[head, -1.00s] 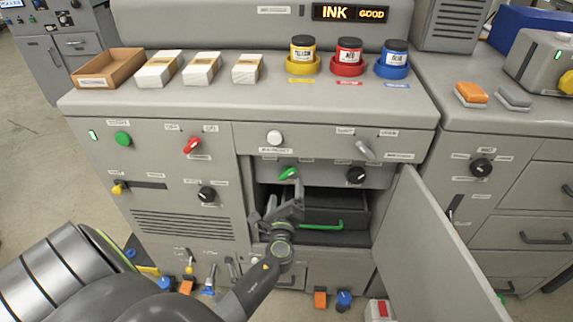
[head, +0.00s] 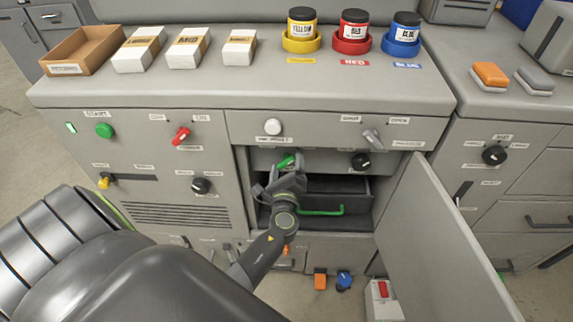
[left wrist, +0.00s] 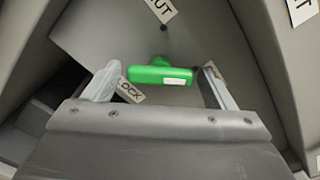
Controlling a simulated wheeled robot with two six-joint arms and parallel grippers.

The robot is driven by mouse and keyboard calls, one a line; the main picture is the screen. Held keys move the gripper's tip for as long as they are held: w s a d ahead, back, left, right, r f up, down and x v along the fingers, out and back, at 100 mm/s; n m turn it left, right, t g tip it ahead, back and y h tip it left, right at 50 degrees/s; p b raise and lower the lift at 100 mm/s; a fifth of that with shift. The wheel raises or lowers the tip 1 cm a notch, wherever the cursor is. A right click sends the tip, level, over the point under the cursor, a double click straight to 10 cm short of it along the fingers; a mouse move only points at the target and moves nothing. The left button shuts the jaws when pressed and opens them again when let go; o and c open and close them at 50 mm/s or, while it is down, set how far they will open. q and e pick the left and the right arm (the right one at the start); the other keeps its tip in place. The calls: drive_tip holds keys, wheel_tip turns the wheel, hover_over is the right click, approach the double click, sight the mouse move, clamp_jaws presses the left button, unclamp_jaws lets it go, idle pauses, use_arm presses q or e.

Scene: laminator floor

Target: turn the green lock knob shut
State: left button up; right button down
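The green lock knob (head: 286,161) is on the grey panel inside the open cabinet bay, just above the dark drawer. In the left wrist view the knob (left wrist: 160,73) is a green bar with a pale mark, lying nearly level between the fingers. A label ending in "OCK" is partly hidden by the left finger, and one ending in "UT" is above. My left gripper (head: 277,178) is at the knob; its fingers (left wrist: 158,85) are apart, one on each side, with gaps to the knob. My right gripper is not in view.
The open cabinet door (head: 440,240) stands out at the right of the bay. The drawer with a green handle (head: 322,211) is just below my gripper. A red lever knob (head: 180,136) and a black knob (head: 361,161) sit on the panels to either side.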

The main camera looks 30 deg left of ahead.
use_arm(q)
drive_tip(key=c, duration=0.7)
drive_tip(key=shift+c, duration=0.2)
